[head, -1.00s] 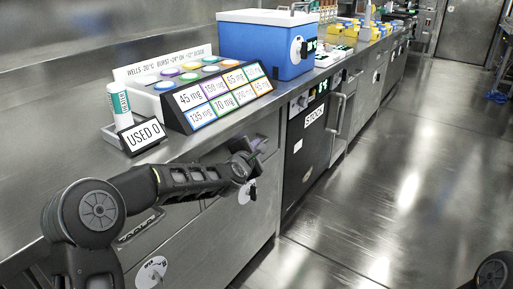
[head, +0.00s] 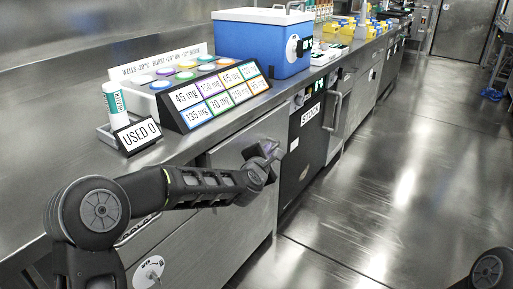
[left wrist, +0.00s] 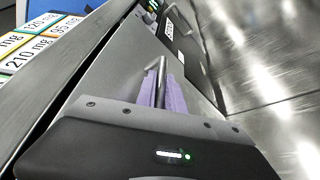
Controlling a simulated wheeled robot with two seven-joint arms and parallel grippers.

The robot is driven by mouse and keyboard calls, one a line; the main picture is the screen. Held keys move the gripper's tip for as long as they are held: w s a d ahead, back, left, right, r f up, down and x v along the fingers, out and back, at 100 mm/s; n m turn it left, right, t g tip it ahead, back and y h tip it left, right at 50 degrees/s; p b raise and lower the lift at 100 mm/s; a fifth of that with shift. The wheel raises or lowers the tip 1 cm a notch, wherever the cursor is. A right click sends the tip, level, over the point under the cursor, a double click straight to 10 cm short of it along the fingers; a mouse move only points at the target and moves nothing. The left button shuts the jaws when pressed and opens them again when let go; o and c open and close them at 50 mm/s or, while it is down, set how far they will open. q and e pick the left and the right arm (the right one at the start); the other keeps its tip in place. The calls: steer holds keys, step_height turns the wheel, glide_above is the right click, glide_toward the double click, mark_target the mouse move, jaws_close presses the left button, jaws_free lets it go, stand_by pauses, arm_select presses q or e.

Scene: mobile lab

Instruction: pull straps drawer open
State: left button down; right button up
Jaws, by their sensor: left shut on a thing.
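My left gripper (head: 268,152) is in front of the steel cabinet fronts below the counter. In the left wrist view its two purple-padded fingers (left wrist: 161,88) are shut around a thin metal bar handle (left wrist: 161,70). The handle stands off a plain grey front panel (left wrist: 115,75), which also shows in the head view (head: 262,130). I see no straps label; the arm covers part of the front. A dark gap runs between the counter edge and the panel in the wrist view; I cannot tell how far the drawer is open. My right gripper is not in view.
The counter (head: 180,148) carries a dose-label rack (head: 215,97), a white-and-teal tube (head: 115,100), a "USED 0" sign (head: 138,134) and a blue cooler (head: 262,47). A dark STOCK cabinet (head: 305,140) stands to the right.

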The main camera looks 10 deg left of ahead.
arm_select(q)
steer(key=s+d, duration=0.4)
steer(key=d, duration=0.8)
steer(key=s+d, duration=0.5)
steer(key=d, duration=0.6)
steer(key=shift+s+d, duration=0.25)
steer(key=shift+d, duration=0.15)
steer(key=shift+f, duration=0.1)
steer(key=c, duration=1.5)
jaws_free()
steer(key=shift+o, duration=0.2)
steer(key=p+v, duration=0.1)
steer(key=v, duration=0.6)
steer(key=shift+s, duration=0.4)
